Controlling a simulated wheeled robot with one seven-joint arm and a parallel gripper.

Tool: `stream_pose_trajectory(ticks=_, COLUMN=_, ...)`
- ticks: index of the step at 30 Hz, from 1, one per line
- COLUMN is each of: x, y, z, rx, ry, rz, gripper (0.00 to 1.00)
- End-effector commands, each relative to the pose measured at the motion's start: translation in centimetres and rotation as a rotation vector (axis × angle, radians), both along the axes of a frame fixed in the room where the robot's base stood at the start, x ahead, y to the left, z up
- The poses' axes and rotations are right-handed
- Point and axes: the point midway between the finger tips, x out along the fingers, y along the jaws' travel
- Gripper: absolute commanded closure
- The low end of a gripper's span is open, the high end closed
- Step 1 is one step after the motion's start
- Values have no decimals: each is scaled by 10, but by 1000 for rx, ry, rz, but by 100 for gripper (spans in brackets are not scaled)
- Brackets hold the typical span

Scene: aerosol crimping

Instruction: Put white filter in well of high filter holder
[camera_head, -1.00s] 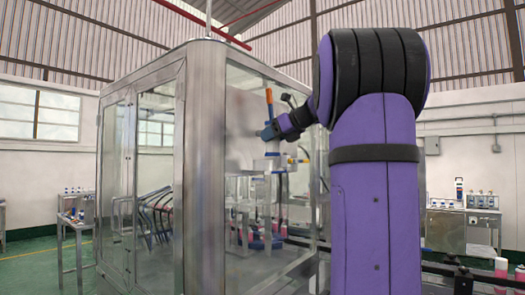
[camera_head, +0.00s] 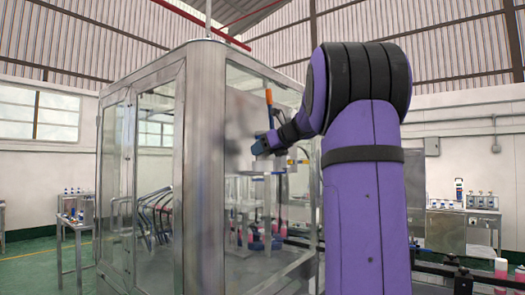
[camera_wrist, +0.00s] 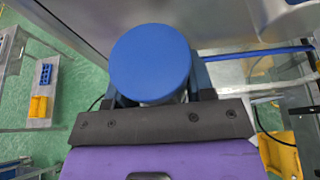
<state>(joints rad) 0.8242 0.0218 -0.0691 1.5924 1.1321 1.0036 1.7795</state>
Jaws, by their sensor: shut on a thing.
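My gripper (camera_head: 261,146) is beside the glass-walled machine, at the end of my purple arm. In the wrist view my gripper (camera_wrist: 156,88) is shut on a round thing with a flat blue top (camera_wrist: 151,62). A pale part of it shows under the blue top, between the dark fingers; I cannot tell for sure that it is the white filter. In the head view, a pale fitting (camera_head: 268,164) is just below my gripper; I cannot tell whether it is the high filter holder. No well can be made out.
The steel-framed glass cabinet (camera_head: 205,150) fills the middle left. A thin upright part with an orange top (camera_head: 268,97) stands close to my gripper. In the wrist view, a blue bar (camera_wrist: 255,53) runs to the right, and yellow parts (camera_wrist: 280,150) lie lower right.

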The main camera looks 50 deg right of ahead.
Motion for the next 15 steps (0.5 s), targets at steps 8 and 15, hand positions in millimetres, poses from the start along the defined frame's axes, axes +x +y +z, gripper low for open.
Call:
stream_pose_trajectory(ticks=8, x=0, y=0, z=-1, rx=1, ry=0, rz=0, gripper=26)
stream_pose_trajectory(ticks=15, x=0, y=0, z=1, rx=0, ry=0, rz=0, gripper=26)
